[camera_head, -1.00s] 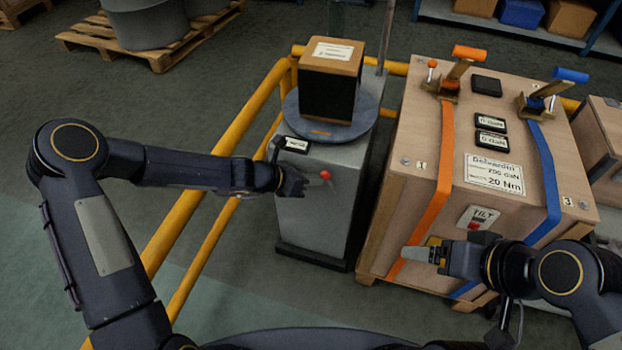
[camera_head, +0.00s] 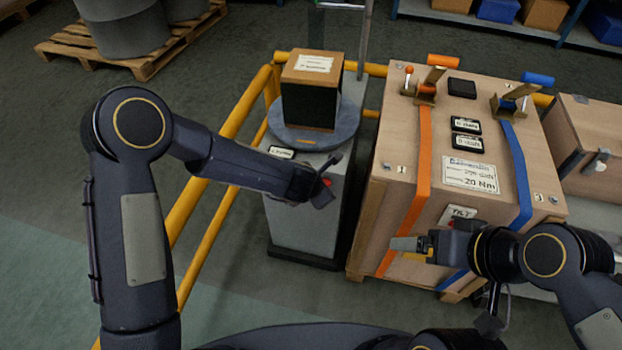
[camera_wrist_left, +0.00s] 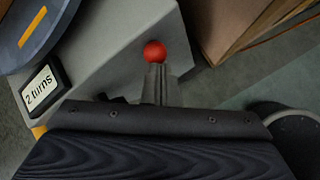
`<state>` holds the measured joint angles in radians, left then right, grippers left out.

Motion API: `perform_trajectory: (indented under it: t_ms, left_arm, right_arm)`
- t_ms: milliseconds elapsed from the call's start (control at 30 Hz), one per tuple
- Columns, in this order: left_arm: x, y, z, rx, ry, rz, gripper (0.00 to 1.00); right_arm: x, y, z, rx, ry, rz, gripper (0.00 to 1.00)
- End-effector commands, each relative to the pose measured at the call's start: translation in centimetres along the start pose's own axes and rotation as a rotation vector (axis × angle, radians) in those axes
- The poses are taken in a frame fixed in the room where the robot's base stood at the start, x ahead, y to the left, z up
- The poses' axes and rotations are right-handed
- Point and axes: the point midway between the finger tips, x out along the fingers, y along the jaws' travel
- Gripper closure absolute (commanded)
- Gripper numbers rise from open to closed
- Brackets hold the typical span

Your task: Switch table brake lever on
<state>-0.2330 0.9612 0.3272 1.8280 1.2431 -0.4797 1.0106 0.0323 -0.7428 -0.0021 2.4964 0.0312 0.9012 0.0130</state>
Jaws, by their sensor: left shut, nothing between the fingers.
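The grey pedestal (camera_head: 300,222) carries a round turntable (camera_head: 345,132) with a box on it. A red ball knob (camera_head: 328,183) shows at the pedestal's right side, partly hidden by my left gripper (camera_head: 323,194). In the left wrist view, the red knob (camera_wrist_left: 155,52) is just beyond the shut left fingers (camera_wrist_left: 155,85), beside the pedestal top. I cannot tell whether they touch, and the lever's shaft is not clearly seen. My right gripper (camera_head: 408,249) is in front of the large crate; its jaw opening is unclear.
The wood-and-black box (camera_head: 310,95) stands on the turntable. A "2 turns" label (camera_wrist_left: 42,87) lies on the pedestal top. A yellow rail (camera_head: 205,170) runs left of the pedestal. The large crate (camera_head: 385,215) with orange and blue straps stands close on the right.

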Motion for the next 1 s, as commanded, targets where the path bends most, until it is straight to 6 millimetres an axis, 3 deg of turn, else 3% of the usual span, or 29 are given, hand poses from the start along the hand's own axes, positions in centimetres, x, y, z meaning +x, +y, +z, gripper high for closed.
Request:
perform_trajectory:
  t_ms: [200,467,1000]
  left_arm:
    - [0.1,-1.4,1.1,0.104,0.102,0.098,1.00]
    - [0.3,-1.2,0.9,0.100,0.103,0.102,1.00]
    - [-1.0,-0.8,1.7,0.099,0.102,0.100,1.00]
  right_arm:
    - [-1.8,-0.8,-0.9,0.000,0.000,0.000,0.14]
    - [-1.5,-0.7,-0.7,0.000,0.000,0.000,0.14]
    - [-2.7,-1.2,-1.4,0.000,0.000,0.000,0.14]
